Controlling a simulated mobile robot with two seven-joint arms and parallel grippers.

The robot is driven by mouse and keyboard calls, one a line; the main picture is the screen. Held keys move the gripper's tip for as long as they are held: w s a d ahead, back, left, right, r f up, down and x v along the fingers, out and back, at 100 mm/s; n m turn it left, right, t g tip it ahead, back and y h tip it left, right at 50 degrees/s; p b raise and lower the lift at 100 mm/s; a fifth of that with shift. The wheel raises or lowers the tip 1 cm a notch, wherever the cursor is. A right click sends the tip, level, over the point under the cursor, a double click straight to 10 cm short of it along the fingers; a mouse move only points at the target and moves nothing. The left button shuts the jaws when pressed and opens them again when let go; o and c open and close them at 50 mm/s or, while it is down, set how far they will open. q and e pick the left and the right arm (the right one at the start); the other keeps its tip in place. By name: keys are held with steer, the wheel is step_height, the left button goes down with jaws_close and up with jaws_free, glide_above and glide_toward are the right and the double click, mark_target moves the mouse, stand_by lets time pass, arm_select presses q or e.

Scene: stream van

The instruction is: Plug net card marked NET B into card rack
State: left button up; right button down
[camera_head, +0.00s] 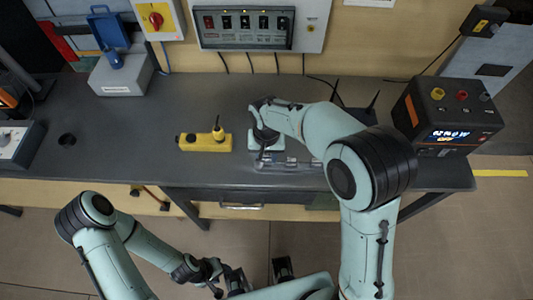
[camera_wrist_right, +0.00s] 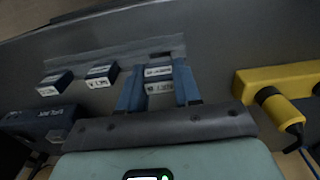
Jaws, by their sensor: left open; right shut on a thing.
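The label print is upside down and too small to read surely. The card is at a grey strip with a dark slot, which seems part of the card rack (camera_head: 300,160). I cannot tell how deep it sits. Two other blue cards with white labels, a left one (camera_wrist_right: 55,84) and a nearer one (camera_wrist_right: 101,75), stand beside it. My left gripper (camera_head: 258,274) is open and empty, low in front of the bench.
A yellow power strip (camera_head: 193,142) with a plug lies left of the rack; it also shows in the right wrist view (camera_wrist_right: 278,82). A black device with a lit display (camera_head: 440,115) stands at the right. A grey box (camera_head: 121,73) stands at back left. The left-middle bench is clear.

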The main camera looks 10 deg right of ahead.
steer(key=shift+f+b, duration=0.75)
steer(key=shift+f, duration=0.5)
steer(key=c, duration=0.7)
jaws_free()
steer(key=shift+r, duration=0.1)
step_height(320, 180, up, 13)
steer(key=p, duration=0.1)
steer(key=shift+p, duration=0.4)
